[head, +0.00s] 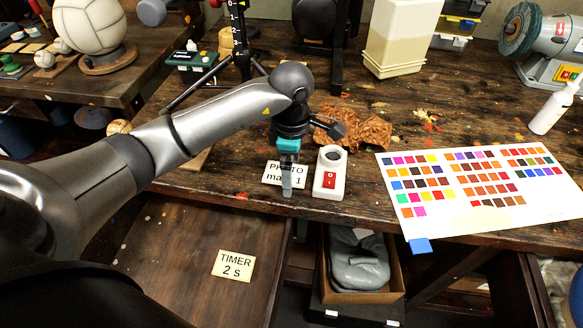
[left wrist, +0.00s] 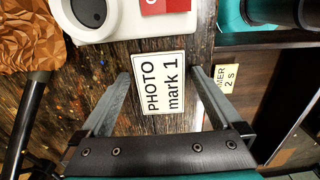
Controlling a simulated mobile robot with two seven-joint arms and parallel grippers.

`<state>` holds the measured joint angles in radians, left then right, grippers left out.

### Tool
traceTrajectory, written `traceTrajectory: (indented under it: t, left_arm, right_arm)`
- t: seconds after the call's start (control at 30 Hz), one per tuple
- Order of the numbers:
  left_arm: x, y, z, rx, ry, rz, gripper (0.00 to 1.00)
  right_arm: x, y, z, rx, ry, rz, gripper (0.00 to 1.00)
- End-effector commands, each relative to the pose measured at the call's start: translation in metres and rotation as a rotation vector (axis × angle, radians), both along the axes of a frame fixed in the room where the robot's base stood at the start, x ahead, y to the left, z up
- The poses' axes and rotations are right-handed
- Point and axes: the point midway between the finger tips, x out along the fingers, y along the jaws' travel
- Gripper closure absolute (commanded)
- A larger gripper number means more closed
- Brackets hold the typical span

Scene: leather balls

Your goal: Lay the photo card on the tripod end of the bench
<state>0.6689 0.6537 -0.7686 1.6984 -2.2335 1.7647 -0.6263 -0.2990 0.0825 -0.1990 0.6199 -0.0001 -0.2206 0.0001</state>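The photo card (head: 272,176), white with "PHOTO mark 1" in black, lies flat near the bench's (head: 228,182) front edge. My left gripper (head: 287,185) hangs over it and hides part of it in the head view. In the left wrist view the card (left wrist: 160,88) shows between the two spread fingers of the left gripper (left wrist: 159,76). The fingers are apart and nothing is held. The exact fingertip height above the bench is hard to tell. The black tripod (head: 243,58) stands farther back, left of centre, legs spread and partly behind my left arm. My right gripper is not in view.
A white box with a red switch (head: 330,181) stands right beside the card. Crumpled brown leather (head: 368,131) lies behind it. A colour chart (head: 470,215) covers the right front. A green box (head: 187,61) sits left of the tripod. Below is an open drawer holding a TIMER card (head: 233,264).

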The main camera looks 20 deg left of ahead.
Motion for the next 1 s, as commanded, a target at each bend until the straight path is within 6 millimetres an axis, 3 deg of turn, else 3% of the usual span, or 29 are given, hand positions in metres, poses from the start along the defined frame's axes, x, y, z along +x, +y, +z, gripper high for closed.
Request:
traceTrajectory:
  t: [0.33, 0.8, 1.0]
  left_arm:
    - [0.0, 0.0, 0.005, -0.001, 0.001, 0.0, 0.0]
    - [0.001, 0.0, 0.099, 0.0, -0.004, 0.0, 0.0]
    - [0.0, 0.0, 0.12, -0.001, -0.001, 0.0, 0.0]
  right_arm:
    - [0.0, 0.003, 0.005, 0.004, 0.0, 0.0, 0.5]
    - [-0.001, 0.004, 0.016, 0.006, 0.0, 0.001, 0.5]
    - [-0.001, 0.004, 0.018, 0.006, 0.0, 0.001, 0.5]
